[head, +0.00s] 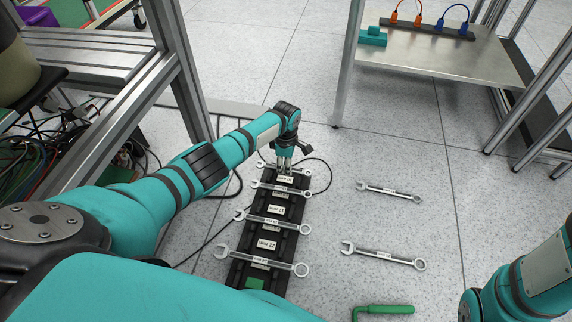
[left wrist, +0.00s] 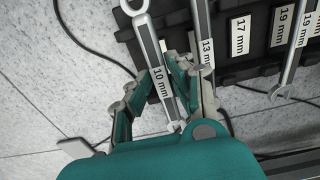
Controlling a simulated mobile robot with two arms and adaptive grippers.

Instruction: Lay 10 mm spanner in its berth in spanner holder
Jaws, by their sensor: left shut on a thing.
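The black spanner holder (head: 289,227) lies on the floor in the head view, with several spanners across it. Its dark body (left wrist: 262,68) also shows in the left wrist view, with size labels. My left gripper (head: 284,165) is at the holder's far end, pointing down. In the left wrist view its fingers (left wrist: 172,78) are shut on the shaft of the 10 mm spanner (left wrist: 147,41), whose label is readable. The spanner is beside the 13 mm spanner (left wrist: 203,25), over the holder's end. I cannot tell whether it touches the berth. My right gripper is not in view.
Two loose spanners (head: 390,191) (head: 382,257) lie on the floor right of the holder, with a green-handled hex key (head: 385,310) nearer. A metal shelf (head: 455,65) stands at the back right. Cables (head: 215,225) run along the floor beside the holder.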

